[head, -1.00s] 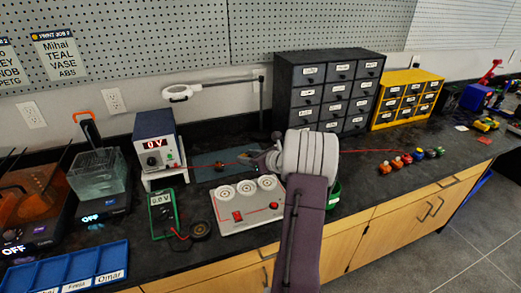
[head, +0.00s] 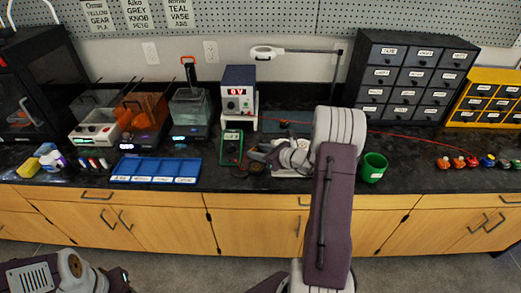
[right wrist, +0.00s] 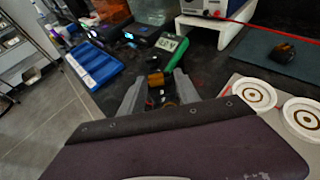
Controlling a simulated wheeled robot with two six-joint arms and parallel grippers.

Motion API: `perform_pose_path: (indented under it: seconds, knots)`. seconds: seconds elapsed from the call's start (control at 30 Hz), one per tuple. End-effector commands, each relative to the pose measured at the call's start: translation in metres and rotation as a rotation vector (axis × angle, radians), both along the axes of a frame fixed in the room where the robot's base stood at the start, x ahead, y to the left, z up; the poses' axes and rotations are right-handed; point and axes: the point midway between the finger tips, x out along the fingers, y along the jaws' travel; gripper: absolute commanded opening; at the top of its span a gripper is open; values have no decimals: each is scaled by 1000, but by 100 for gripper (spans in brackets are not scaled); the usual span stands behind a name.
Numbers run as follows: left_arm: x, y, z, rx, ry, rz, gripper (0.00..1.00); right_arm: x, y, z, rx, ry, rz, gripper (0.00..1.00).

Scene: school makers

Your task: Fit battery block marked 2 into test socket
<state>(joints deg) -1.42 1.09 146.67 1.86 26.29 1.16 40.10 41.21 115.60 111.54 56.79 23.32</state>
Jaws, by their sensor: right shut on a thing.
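My right gripper (head: 262,155) is low over the bench, just right of the green multimeter (head: 231,147). In the right wrist view the gripper (right wrist: 157,88) is shut on a small block with a copper-orange top (right wrist: 156,79); its number cannot be read. Under the block, between the fingers, is a dark shape with small red spots, mostly hidden. A round black piece (head: 256,168), possibly the test socket, lies beside the multimeter, partly behind the gripper. Whether block and socket touch cannot be told. Only part of my left arm shows at lower left; its gripper is out of view.
A white panel with round dials (right wrist: 257,94) is right of the gripper. The power supply (head: 238,92) on its white stand is behind, a blue tray (head: 156,169) is to the left, and a green cup (head: 373,167) is to the right. A red wire crosses the back.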

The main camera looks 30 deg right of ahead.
Motion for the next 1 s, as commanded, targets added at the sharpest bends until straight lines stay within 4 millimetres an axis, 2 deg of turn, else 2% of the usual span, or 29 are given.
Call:
perform_pose_path:
  seconds: [0.03, 0.33, 1.0]
  knots:
    - [0, 0, -8, 0, 0, 0, 36, 0, 0, -10, 1, 0, 0, 0]
    - [0, 0, -34, 0, 0, 0, 36, 0, 0, -45, 1, 0, -1, 0]
    - [0, 0, -35, 0, 0, 0, 36, 0, 0, -47, 0, -1, -1, 0]
